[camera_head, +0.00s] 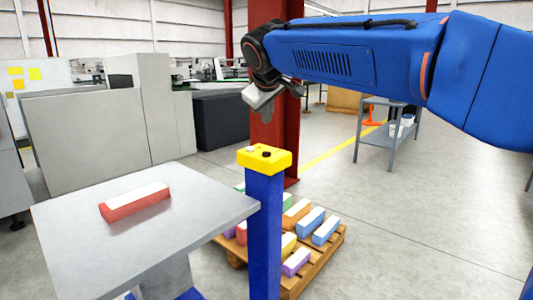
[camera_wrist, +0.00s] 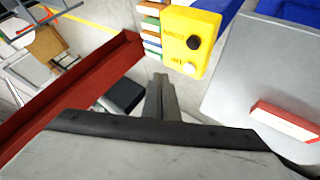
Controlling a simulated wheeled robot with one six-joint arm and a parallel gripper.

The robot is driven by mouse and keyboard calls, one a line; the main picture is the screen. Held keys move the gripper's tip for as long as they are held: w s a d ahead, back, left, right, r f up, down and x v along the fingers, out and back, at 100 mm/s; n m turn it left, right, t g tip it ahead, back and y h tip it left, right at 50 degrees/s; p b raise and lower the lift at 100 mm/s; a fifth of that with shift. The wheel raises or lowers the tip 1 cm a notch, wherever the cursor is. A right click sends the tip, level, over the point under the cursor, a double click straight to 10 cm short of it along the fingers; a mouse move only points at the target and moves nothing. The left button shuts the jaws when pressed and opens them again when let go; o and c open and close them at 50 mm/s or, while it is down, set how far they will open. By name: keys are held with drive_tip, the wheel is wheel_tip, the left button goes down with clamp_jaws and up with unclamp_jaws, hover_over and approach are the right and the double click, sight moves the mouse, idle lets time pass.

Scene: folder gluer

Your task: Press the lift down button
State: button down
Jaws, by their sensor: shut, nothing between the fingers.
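A yellow control box (camera_head: 280,162) sits on top of a blue post (camera_head: 264,225). It carries a black button (camera_head: 266,154) and a white button (camera_head: 250,149). The wrist view shows the yellow box (camera_wrist: 207,22) with the black button (camera_wrist: 193,42) and the white button (camera_wrist: 190,68). Small lettering lies beside each button, too blurred to read surely, so I cannot tell which is lift down. My gripper (camera_head: 269,130) is shut and empty, above the box and apart from it. In the wrist view its fingertips (camera_wrist: 160,78) are near the box's white-button end.
A grey lift table (camera_head: 85,230) holds a red and white carton stack (camera_head: 135,203) left of the post. A wooden pallet (camera_head: 325,250) with several coloured stacks stands behind the post. A red column (camera_head: 276,140) rises close behind my gripper. Open floor lies to the right.

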sight(267, 154)
drive_tip(key=shift+f, duration=3.65)
drive_tip(key=shift+f, duration=0.15)
drive_tip(key=shift+f, duration=0.25)
